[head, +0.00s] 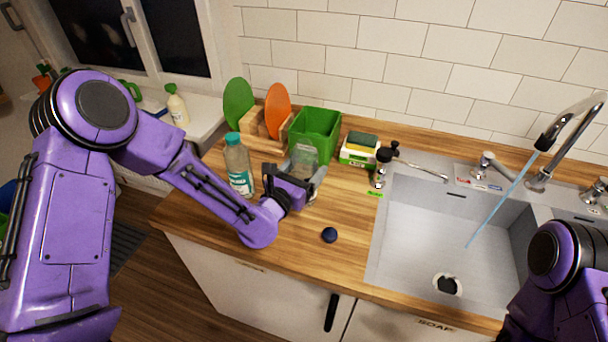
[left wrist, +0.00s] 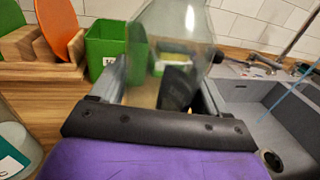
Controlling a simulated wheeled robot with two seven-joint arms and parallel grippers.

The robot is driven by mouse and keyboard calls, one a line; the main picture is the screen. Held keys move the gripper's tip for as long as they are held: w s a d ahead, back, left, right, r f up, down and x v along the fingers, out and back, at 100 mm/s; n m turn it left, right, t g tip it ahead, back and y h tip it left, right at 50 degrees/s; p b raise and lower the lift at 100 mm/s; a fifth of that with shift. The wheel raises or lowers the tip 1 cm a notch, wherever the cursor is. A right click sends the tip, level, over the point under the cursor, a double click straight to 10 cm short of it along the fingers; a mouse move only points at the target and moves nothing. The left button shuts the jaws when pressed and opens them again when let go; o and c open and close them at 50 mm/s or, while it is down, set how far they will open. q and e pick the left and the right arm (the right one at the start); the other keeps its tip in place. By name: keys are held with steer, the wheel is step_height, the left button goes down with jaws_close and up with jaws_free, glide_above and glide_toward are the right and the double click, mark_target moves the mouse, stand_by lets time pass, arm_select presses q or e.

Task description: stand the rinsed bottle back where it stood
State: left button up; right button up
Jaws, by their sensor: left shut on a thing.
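My left gripper (head: 312,180) is shut on a clear, see-through bottle (head: 303,156) over the wooden counter, in front of the green bin. In the left wrist view the bottle (left wrist: 172,45) is upright between the fingers, and the green bin and sponge show through it. Its base is hidden by my gripper, so I cannot tell whether it touches the counter. My right arm shows at the lower right of the head view, but its gripper is out of frame.
A teal-capped bottle (head: 238,165) stands just left of my left gripper. Behind are a green bin (head: 325,122), a board rack (head: 258,127) and a sponge box (head: 358,150). A dark blue round object (head: 329,235) lies in front. Water runs into the sink (head: 430,225).

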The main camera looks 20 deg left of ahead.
mark_target(304, 179)
arm_select(q)
steer(key=f+p, duration=0.1)
steer(key=f, duration=0.2)
steer(key=shift+a+p, duration=0.2)
steer(key=shift+p, duration=0.15)
steer(key=shift+w+f, duration=0.15)
steer(key=shift+f, duration=0.15)
steer(key=shift+f+b, duration=0.15)
steer(key=shift+b, duration=0.15)
steer(key=o, duration=1.4)
steer(key=shift+r, duration=0.25)
steer(key=b+v, duration=0.4)
steer(key=v, duration=0.8)
